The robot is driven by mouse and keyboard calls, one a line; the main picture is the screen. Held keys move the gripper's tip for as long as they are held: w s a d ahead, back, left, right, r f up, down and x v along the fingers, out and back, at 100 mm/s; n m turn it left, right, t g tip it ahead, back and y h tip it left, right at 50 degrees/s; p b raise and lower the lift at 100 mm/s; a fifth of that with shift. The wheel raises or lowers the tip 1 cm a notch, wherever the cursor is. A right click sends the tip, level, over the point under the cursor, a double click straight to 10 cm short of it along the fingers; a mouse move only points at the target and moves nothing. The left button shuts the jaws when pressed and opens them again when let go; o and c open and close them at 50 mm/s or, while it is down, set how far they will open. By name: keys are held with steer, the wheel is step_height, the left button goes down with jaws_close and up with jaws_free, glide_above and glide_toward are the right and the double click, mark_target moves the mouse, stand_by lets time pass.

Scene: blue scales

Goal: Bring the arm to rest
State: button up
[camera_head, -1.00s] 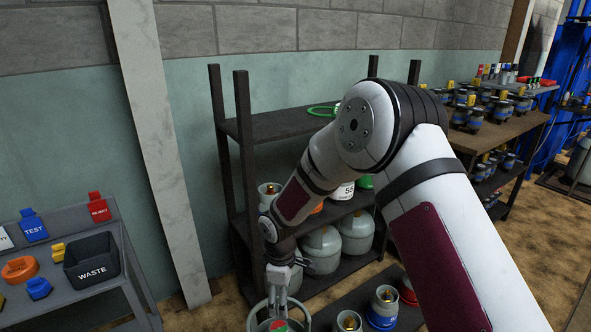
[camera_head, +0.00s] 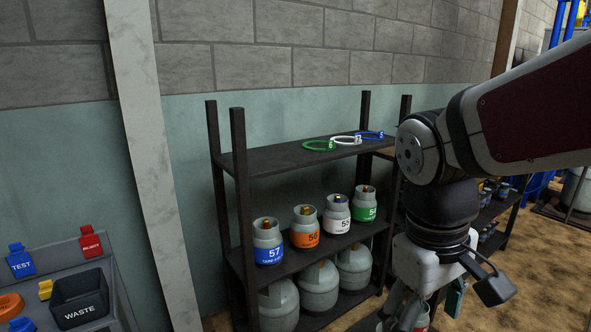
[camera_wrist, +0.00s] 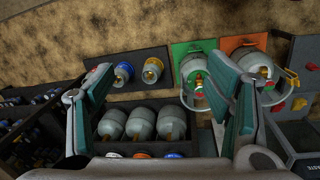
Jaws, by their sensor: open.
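My arm (camera_head: 430,150) reaches in from the right of the head view and bends down at the elbow. My gripper (camera_head: 425,308) hangs at the lower right, fingers pointing down, partly cut off by the frame edge. In the wrist view my gripper (camera_wrist: 158,75) has its two teal-padded fingers wide apart with nothing between them. Beyond the right finger, a grey cylinder stands on a green mat (camera_wrist: 207,46) and another on an orange mat (camera_wrist: 245,42). A ring shows around that area, partly hidden by the finger.
A dark shelf rack (camera_head: 270,157) holds green (camera_head: 319,146), white and blue rings on top, several labelled cylinders (camera_head: 304,228) in the middle and larger grey cylinders below. A black waste bin (camera_head: 80,300) stands at lower left. Bare floor (camera_head: 540,270) lies at right.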

steer(key=s+d+m+y, duration=0.2)
steer(key=s+m, duration=0.3)
steer(key=s, duration=1.2)
step_height(320, 180, up, 34)
steer(key=t+p, duration=0.4)
steer(key=p, duration=2.7)
steer(key=shift+w+d+p, duration=0.2)
steer(key=shift+w+p, duration=0.05)
steer(key=shift+p, duration=0.1)
